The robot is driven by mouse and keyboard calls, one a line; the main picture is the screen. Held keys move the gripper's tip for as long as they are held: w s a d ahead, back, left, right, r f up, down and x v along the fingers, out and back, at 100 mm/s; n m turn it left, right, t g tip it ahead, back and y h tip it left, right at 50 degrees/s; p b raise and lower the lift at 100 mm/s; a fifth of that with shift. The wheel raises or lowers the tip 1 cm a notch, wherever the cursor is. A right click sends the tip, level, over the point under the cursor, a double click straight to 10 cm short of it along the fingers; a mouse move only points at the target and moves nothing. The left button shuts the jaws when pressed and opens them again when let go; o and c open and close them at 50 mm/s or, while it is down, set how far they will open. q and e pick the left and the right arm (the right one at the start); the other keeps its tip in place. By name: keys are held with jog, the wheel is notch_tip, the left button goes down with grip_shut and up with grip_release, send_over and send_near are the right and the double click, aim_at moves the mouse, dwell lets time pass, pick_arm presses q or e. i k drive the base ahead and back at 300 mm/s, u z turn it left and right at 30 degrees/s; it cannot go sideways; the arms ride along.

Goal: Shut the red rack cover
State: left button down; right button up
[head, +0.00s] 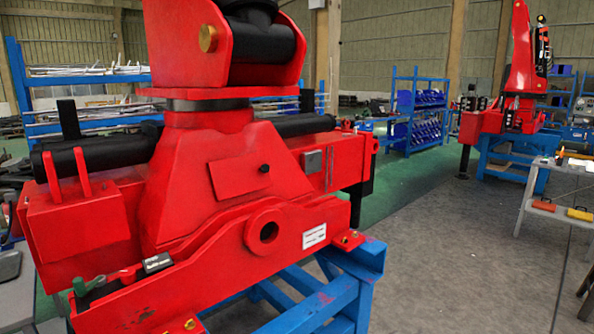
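A large red crane base (160,225) fills the left half of the head view on a blue stand (330,295). A flat red panel (240,177) with a small black knob (265,168) sits on the sloped front of the crane's housing. It looks like the rack cover. Its edges stand out from the housing, but I cannot tell whether it is open or shut. Neither of my grippers is in view.
Blue shelves (420,110) stand at the back. The grey floor (450,250) right of the stand is clear.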

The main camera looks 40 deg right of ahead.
aim_at(239, 176)
jog(key=z, duration=0.95)
jog(key=i, duration=0.35)
